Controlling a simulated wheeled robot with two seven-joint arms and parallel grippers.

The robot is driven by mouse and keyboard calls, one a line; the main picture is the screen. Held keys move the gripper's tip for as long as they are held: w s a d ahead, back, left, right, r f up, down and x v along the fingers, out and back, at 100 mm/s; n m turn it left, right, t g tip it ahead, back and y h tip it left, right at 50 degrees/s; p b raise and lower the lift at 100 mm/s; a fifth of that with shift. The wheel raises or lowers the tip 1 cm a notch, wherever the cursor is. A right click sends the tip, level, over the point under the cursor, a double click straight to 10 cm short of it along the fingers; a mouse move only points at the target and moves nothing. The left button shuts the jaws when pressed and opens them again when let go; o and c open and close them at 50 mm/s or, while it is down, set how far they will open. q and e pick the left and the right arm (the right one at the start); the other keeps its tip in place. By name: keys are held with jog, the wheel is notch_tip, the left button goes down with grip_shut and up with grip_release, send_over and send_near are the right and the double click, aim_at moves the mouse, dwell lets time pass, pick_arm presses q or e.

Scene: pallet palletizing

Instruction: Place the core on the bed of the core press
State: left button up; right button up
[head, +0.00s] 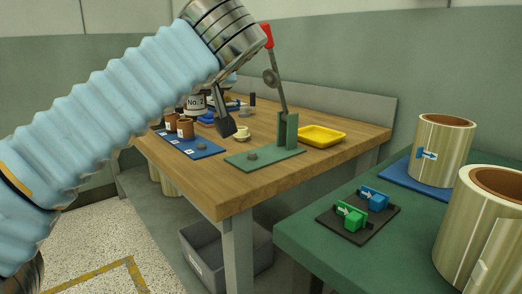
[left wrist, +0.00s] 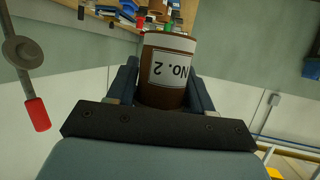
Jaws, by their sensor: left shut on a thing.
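The core (left wrist: 166,95) is a brown cylinder with a white "NO. 2" label. My left gripper (left wrist: 162,88) is shut on it, a finger on each side. In the head view, my left gripper (head: 208,108) hangs over the wooden table, left of the press, and a dark finger partly covers the held core (head: 194,103). The core press (head: 287,130) has a green upright, a lever with a red handle (head: 267,35) and a flat green bed (head: 275,158). The held core is apart from the bed. My right gripper is not in view.
A blue mat (head: 205,149) with brown cores (head: 185,127) lies left of the press. A yellow tray (head: 322,136) sits behind right. A small cream piece (head: 242,132) is behind the bed. A green table (head: 300,232) with large rolls (head: 442,150) stands at the right.

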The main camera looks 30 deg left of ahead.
pick_arm(q)
jog(key=w+d+f, duration=0.1)
jog(key=w+f, duration=0.2)
jog(key=w, duration=0.1)
jog(key=w+d+f, duration=0.1)
jog(key=w+f, duration=0.1)
jog(key=w, duration=0.2)
jog(key=w+d+f, duration=0.1)
jog(key=w+f, duration=0.2)
jog(key=w, duration=0.1)
jog(key=shift+w+d+f, duration=0.1)
jog(key=shift+w+f, duration=0.2)
jog(key=shift+f, duration=0.05)
jog(key=shift+w+f, duration=0.15)
jog(key=shift+f, duration=0.1)
jog(key=shift+w+d+f+b, duration=0.1)
jog(key=shift+w+f+b, duration=0.1)
jog(key=shift+f, duration=0.75)
jog(key=shift+w+d+f+b, duration=0.1)
jog(key=shift+w+f, duration=0.05)
jog(key=shift+f, duration=0.8)
jog(key=shift+f, duration=0.2)
jog(key=o, duration=1)
jog(key=shift+r, duration=0.1)
